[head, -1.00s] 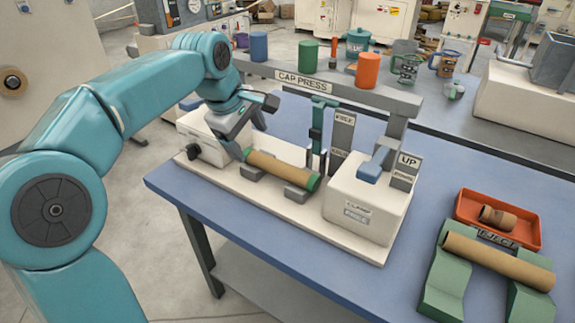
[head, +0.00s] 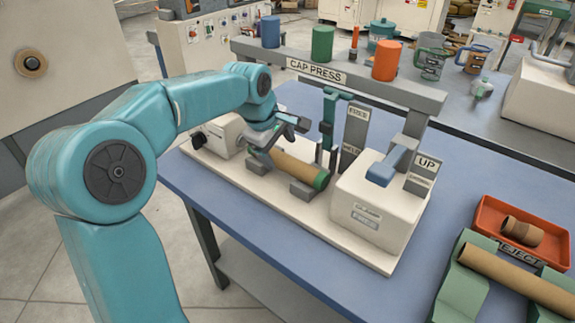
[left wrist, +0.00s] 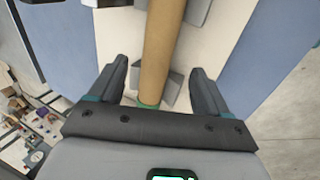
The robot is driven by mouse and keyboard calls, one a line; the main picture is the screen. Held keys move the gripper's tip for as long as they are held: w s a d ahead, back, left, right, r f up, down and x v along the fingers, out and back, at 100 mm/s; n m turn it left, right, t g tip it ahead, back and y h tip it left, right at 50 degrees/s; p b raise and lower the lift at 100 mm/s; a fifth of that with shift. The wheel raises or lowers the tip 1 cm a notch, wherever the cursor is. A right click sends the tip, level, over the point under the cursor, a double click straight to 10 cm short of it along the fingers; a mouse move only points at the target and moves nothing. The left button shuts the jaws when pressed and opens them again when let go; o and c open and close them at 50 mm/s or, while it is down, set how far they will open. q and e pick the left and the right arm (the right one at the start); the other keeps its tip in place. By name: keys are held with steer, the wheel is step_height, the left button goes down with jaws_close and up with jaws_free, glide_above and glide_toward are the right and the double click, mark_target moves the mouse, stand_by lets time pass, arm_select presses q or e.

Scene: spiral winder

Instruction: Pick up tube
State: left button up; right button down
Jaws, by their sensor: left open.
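A brown cardboard tube (head: 294,168) with green ends lies on grey cradles in the white press base. My left gripper (head: 272,148) is at the tube's left part, above it. In the left wrist view the tube (left wrist: 156,50) runs between the two open fingers of the gripper (left wrist: 160,80), with a gap on each side. A green band shows at the tube's near end. A second brown tube (head: 515,277) lies on green supports at the right. My right gripper is not in view.
The cap press frame (head: 340,75) stands behind the tube, with a white clamp box (head: 375,200) at its right. A red reject tray (head: 490,215) holds a short brown piece (head: 522,230). The blue table (head: 255,240) is clear in front of the press.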

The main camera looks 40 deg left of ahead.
mark_target(284, 159)
arm_select(q)
steer(key=x, duration=0.6)
steer(key=shift+w+a+b, duration=0.15)
steer(key=shift+a+b, duration=0.1)
steer(key=shift+b, duration=0.15)
steer(key=shift+r, duration=0.15)
steer(key=shift+c, duration=0.9)
steer(key=c, duration=1)
